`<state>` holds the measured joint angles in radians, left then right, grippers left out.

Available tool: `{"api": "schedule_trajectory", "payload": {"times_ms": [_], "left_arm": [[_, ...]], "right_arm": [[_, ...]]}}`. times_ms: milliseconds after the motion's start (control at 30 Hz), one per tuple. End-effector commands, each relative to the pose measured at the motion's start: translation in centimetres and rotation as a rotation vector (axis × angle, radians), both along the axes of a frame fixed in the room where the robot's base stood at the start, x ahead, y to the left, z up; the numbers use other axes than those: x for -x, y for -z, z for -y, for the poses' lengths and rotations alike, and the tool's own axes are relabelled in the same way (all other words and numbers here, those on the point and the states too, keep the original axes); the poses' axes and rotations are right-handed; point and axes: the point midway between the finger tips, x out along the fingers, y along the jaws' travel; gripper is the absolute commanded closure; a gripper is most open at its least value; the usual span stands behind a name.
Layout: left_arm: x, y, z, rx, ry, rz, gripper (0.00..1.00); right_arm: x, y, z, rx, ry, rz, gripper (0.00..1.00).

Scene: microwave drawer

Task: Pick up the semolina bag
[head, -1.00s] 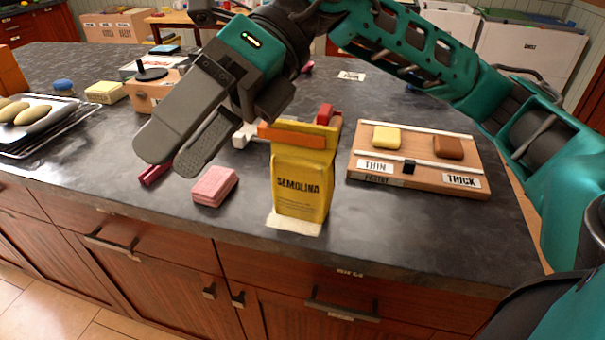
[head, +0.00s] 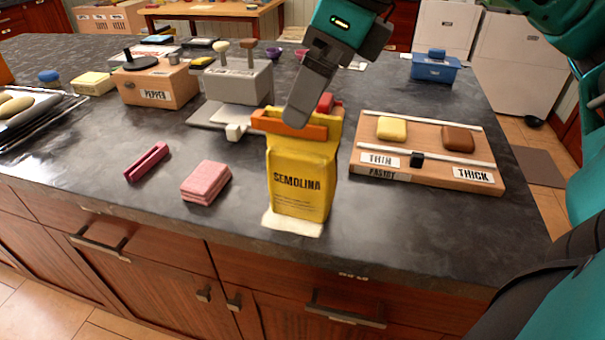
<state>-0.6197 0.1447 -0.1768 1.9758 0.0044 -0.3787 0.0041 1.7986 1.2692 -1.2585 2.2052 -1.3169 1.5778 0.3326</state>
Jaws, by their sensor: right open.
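The yellow semolina bag (head: 300,180) stands upright on the dark countertop near its front edge, with an orange clip (head: 288,124) across its top. A pale patch lies under its base. The gripper is open. My left gripper is not in view.
Pink sponges (head: 206,182) and a red clip (head: 148,161) lie left of the bag. A wooden THIN/THICK board (head: 345,170) stands close on its right. The front counter strip is clear.

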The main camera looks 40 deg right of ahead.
Motion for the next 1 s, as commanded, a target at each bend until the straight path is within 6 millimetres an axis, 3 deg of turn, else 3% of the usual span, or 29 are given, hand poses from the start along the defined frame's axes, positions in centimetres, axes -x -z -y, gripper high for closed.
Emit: {"api": "schedule_trajectory", "payload": {"times_ms": [600, 867, 1000], "left_arm": [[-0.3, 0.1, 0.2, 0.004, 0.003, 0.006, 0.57], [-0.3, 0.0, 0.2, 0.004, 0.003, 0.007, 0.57], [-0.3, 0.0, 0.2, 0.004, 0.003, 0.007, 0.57]], "right_arm": [[-1.3, 6.2, -1.3, -0.001, -0.001, -0.001, 0.06], [-1.5, 6.5, -1.4, -0.003, -0.001, 0.0, 0.06], [-1.4, 6.5, -1.4, -0.003, -0.001, 0.0, 0.17]]}}
